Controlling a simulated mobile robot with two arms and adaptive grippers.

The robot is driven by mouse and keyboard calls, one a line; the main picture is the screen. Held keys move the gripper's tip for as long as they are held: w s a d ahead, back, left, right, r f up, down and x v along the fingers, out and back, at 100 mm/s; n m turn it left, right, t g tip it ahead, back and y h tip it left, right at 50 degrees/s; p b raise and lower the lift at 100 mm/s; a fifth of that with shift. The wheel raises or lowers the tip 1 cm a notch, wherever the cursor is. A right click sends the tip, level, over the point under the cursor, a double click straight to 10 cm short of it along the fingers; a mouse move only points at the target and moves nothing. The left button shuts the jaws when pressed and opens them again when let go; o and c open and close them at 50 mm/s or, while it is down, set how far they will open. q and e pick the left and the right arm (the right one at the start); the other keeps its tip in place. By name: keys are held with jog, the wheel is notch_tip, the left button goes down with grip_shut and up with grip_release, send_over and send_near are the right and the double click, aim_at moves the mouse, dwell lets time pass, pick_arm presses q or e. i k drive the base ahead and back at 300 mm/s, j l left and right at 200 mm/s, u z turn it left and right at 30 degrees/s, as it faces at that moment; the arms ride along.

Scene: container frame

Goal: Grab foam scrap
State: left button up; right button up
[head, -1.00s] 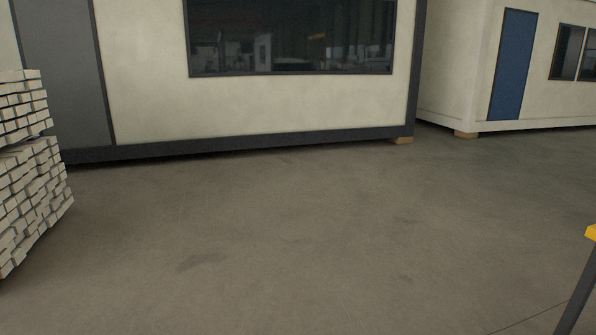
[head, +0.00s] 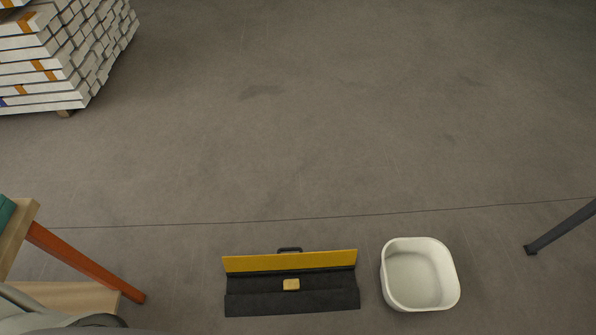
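A small pale-yellow block (head: 291,284) lies on the black part of a toolbox (head: 250,301) on the floor at bottom centre of the head view. It may be the foam scrap, but it is too small to be sure. The toolbox has a yellow upper panel and a dark handle at its far side, and it looks open. Neither of my grippers shows in the head view.
A white, empty-looking bin (head: 420,274) stands right of the toolbox. A wooden structure with an orange leg (head: 85,262) is at lower left. A pallet stack (head: 65,55) is at upper left, and a dark leg (head: 560,228) at right. The middle floor is clear.

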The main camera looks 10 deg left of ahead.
aim_at(289, 284)
jog(key=k+l+u, duration=0.1)
jog(key=k+u, duration=0.4)
jog(key=k, duration=0.45)
